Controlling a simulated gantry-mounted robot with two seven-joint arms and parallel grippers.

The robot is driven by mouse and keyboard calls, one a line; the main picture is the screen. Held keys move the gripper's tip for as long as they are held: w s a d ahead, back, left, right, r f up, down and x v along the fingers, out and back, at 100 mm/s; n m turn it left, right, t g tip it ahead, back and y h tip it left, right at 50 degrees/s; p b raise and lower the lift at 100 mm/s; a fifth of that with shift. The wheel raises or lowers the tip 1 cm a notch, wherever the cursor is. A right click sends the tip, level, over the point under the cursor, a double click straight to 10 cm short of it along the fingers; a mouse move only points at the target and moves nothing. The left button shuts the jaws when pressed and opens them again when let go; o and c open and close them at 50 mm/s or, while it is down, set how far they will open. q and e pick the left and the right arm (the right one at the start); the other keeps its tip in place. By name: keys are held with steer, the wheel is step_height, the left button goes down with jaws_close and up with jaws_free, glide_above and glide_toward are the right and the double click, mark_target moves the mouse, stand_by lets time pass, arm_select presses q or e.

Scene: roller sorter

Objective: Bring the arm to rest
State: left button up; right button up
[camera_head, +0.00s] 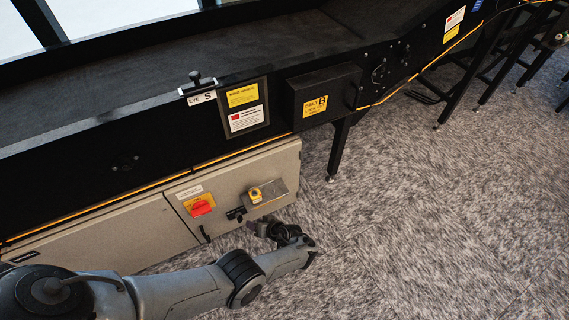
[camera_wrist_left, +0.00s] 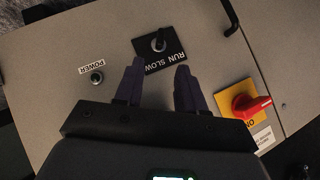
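My left gripper (camera_head: 262,228) is low in front of the beige control cabinet (camera_head: 140,235), with my arm coming in from the lower left. In the left wrist view its two dark fingers (camera_wrist_left: 160,75) stand apart with nothing between them. The gap faces a black RUN SLOW switch plate (camera_wrist_left: 153,58) on the cabinet face. Whether the fingertips touch the panel I cannot tell. My right gripper is in neither view.
A red rotary handle (camera_head: 201,208) on a yellow plate and a yellow-ringed button (camera_head: 255,195) are on the cabinet. A POWER knob (camera_wrist_left: 97,77) is also close. The black conveyor (camera_head: 120,85) runs above. Carpeted floor (camera_head: 430,220) is clear at right.

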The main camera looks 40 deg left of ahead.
arm_select(q)
steer(key=s+a+r+m+h+p, duration=0.15)
steer(key=s+r+p, duration=0.25)
steer(key=s+p, duration=0.6)
steer(key=s+a+r+p, duration=0.3)
steer(key=s+r+p, duration=0.2)
steer(key=s+p, duration=0.45)
steer(key=w+d+r+m+t+h+p, duration=0.3)
steer(key=d+r, duration=0.4)
steer(key=r, duration=0.8)
steer(key=w+d+r+m+t+h+p, duration=0.1)
steer(key=d+r+m+h+p, duration=0.45)
steer(key=r, duration=0.95)
steer(key=w+d+r+m+t+h+p, duration=0.1)
steer(key=w+d+r+m+t+p, duration=0.15)
steer(key=d+r, duration=0.9)
step_height(320, 180, up, 40)
steer(key=s+a+g+p, duration=0.1)
steer(key=s+a+p, duration=0.1)
steer(key=p, duration=3.6)
steer(key=shift+a+m+g, duration=0.2)
steer(key=shift+m+g, duration=0.15)
